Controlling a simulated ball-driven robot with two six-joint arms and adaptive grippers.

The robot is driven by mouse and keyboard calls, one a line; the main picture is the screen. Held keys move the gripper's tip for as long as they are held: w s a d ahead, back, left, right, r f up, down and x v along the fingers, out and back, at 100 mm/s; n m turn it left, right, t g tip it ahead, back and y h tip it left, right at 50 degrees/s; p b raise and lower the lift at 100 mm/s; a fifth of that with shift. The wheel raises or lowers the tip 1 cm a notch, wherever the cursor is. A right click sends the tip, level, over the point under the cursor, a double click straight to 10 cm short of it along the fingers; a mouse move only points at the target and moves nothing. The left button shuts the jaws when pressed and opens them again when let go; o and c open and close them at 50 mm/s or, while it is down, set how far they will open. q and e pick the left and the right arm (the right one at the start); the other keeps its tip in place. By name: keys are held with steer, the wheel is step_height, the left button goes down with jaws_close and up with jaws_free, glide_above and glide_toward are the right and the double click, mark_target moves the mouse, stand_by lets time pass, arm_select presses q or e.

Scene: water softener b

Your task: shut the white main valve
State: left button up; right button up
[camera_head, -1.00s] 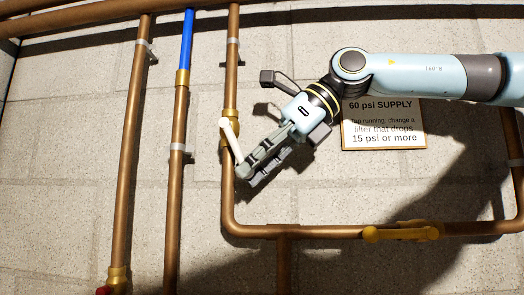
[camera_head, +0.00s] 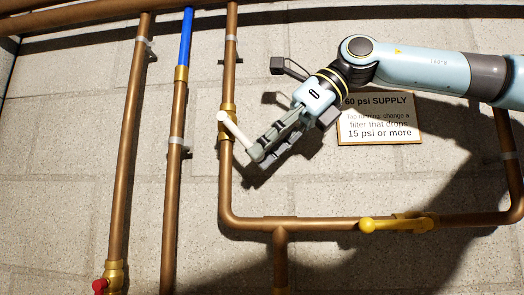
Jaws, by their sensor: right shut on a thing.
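The white main valve has a white lever handle (camera_head: 236,132) on a brass body (camera_head: 227,108) set in a vertical copper pipe. The lever slants down and to the right from its pivot, off the line of the pipe. My right gripper (camera_head: 259,156) is at the lever's lower end, with its fingers shut on it. The fingers hide the lever's tip. My left gripper is not in view.
A yellow-handled valve (camera_head: 385,225) sits on the horizontal copper pipe below right. A red handle (camera_head: 100,286) shows at the bottom left. A sign (camera_head: 380,120) is on the block wall, partly behind my right arm. A blue pipe (camera_head: 186,40) runs at upper left.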

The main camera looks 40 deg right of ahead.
steer(key=shift+d+r, duration=0.1)
steer(key=shift+r, duration=0.1)
steer(key=shift+v, duration=1.15)
steer(key=shift+r, duration=0.15)
steer(key=shift+s+d+r+p, duration=0.1)
steer(key=shift+s+r+p, duration=0.1)
steer(key=shift+r, duration=0.35)
steer(key=shift+s+d+r+p, duration=0.1)
steer(key=shift+s+r+p, duration=0.05)
steer(key=shift+r, duration=0.55)
